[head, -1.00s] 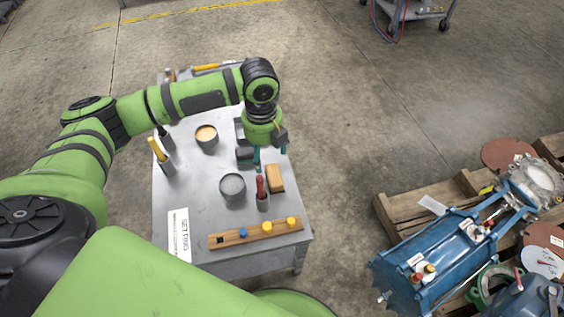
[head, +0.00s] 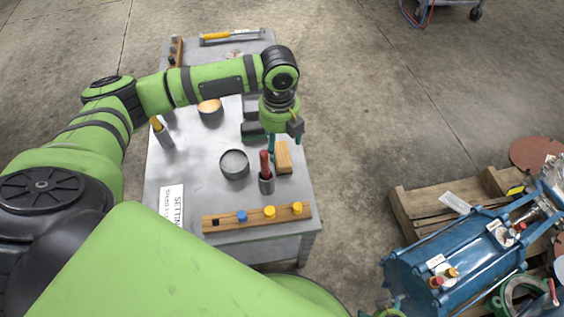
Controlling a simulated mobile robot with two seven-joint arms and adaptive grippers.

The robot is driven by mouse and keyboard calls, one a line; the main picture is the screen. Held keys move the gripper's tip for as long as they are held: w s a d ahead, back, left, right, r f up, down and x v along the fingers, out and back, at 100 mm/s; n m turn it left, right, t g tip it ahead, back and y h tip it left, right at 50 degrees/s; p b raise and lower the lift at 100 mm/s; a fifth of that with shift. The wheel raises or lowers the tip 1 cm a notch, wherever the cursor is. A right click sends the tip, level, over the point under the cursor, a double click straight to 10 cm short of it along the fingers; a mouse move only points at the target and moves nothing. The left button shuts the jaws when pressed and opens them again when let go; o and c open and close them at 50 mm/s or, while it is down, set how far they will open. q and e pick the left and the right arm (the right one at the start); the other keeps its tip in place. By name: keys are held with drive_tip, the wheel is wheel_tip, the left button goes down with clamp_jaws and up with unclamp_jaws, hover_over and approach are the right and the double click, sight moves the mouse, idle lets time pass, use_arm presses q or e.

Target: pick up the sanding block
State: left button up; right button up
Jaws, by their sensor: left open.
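The sanding block appears to be the tan, wood-coloured block (head: 284,157) lying on the grey table near its right edge. My left gripper (head: 272,148) hangs fingers-down over the table, close to the block's left side. Its teal fingertips overlap the block's edge in the picture; I cannot tell whether they touch it. It is open and holds nothing visible. The block's far end is partly hidden by the gripper. My right gripper is not in view.
A grey tin (head: 234,164) and a dark block (head: 252,132) are left of the gripper. A wooden rack (head: 235,220) with coloured knobs lies along the table's front.

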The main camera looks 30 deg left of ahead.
sight(278, 154)
use_arm(q)
drive_tip(key=f, duration=0.2)
drive_tip(key=f+b, duration=0.1)
drive_tip(key=f, duration=0.1)
drive_tip(key=f+b, duration=0.1)
drive_tip(key=f, duration=0.1)
drive_tip(key=shift+a+f, duration=0.25)
drive_tip(key=shift+f, duration=0.4)
drive_tip(key=c, duration=0.9)
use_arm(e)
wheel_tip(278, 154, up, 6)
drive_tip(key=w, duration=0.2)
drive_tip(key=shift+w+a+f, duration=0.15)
